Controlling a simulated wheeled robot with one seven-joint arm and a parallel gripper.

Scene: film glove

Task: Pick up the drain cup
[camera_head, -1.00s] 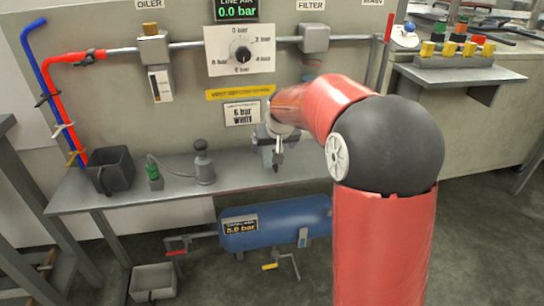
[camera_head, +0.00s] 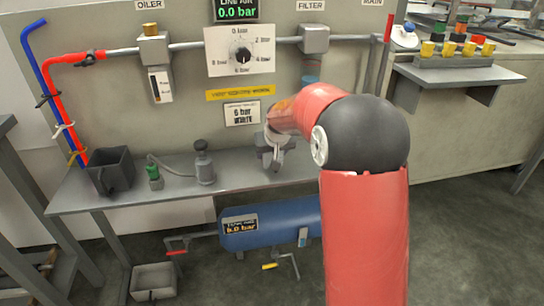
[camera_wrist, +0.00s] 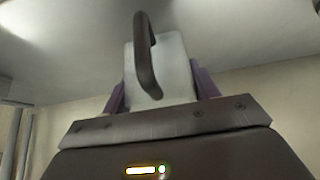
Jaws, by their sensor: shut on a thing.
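A pale grey cup with a dark curved handle, which I take to be the drain cup (camera_wrist: 178,75), fills the upper middle of the wrist view. My gripper (camera_wrist: 160,88) is shut on it, with a purple-tinted finger on each side. In the head view my gripper (camera_head: 275,160) is small and partly hidden by my red arm, just above the right part of the bench. The cup cannot be made out clearly there. The wrist view looks toward ceiling and wall, so the cup's underside and contents are hidden.
The grey bench (camera_head: 130,198) holds a black square container (camera_head: 111,172), a small green-topped bottle (camera_head: 154,176) and a grey canister (camera_head: 203,165). A blue tank (camera_head: 270,225) sits below, and a grey bin (camera_head: 153,281) stands on the floor. A pipe with a dial panel (camera_head: 240,51) runs behind.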

